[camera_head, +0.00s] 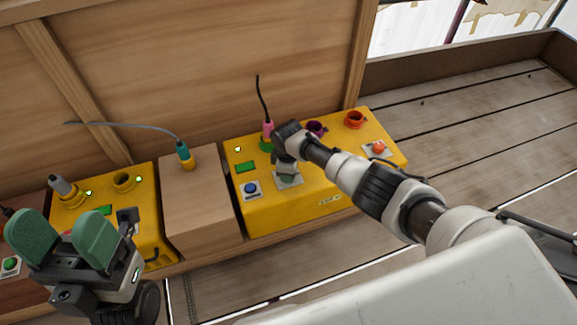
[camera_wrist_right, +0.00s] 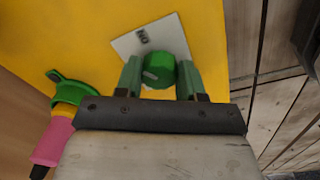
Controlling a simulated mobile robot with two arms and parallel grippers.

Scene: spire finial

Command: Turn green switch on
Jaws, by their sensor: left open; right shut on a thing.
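The green switch (camera_wrist_right: 158,66) is a round green knob on a pale plate (camera_wrist_right: 135,42) fixed to a yellow box. It shows in the right wrist view between the two green fingers of my right gripper (camera_wrist_right: 160,82), which is shut on it. In the head view my right gripper (camera_head: 287,171) is down over the same plate (camera_head: 291,183) and hides most of the knob. My left gripper (camera_head: 66,238) is open and empty at the lower left, with its two green pads apart, in front of the left yellow box.
The right yellow box (camera_head: 285,214) also carries a blue button (camera_head: 250,188), an orange-red button (camera_head: 379,147), a pink plug (camera_head: 268,131) in a green socket, and an orange socket (camera_head: 355,119). A wooden block (camera_head: 200,208) with a teal plug (camera_head: 183,152) stands left of it.

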